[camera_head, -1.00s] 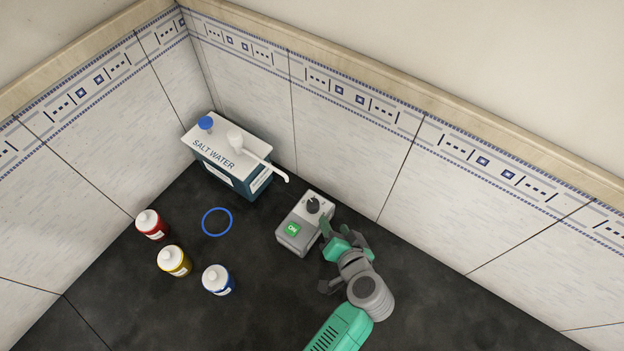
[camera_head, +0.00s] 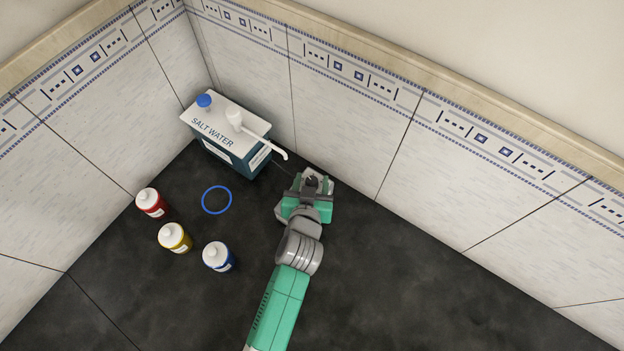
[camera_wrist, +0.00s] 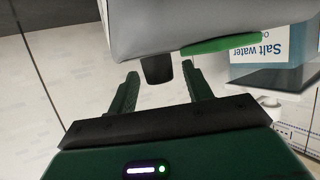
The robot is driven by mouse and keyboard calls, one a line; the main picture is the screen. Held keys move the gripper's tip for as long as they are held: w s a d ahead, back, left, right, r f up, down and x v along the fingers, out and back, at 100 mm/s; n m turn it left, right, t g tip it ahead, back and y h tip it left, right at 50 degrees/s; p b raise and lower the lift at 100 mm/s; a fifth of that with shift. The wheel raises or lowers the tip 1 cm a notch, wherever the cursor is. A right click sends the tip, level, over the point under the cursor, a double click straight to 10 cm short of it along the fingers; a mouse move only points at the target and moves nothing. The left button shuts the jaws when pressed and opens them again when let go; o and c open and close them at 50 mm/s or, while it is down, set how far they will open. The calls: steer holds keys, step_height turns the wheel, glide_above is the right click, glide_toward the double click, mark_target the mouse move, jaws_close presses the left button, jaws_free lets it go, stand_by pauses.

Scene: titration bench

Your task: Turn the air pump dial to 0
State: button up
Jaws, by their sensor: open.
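The air pump (camera_head: 279,215) is a grey box near the back wall, mostly hidden under my gripper in the head view. Its dark dial (camera_wrist: 157,70) shows in the wrist view, sticking out from the pump's grey face (camera_wrist: 180,25). My gripper (camera_head: 312,184) is over the pump. Its open fingers (camera_wrist: 160,82) stand one on each side of the dial, with a gap visible on both sides. The dial's tip lies about level with the fingertips. The dial's setting cannot be read. The green ON part (camera_wrist: 222,43) shows at the pump's edge in the wrist view.
The salt water box (camera_head: 225,135) with a blue cap and white spout stands left of the pump. A blue ring (camera_head: 217,200) lies on the dark bench. Red (camera_head: 151,203), yellow (camera_head: 174,238) and blue (camera_head: 218,257) labelled bottles stand left. The right bench is clear.

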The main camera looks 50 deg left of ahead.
steer(key=shift+w+a+f, duration=0.2)
steer(key=shift+w+a, duration=0.1)
steer(key=shift+w, duration=0.05)
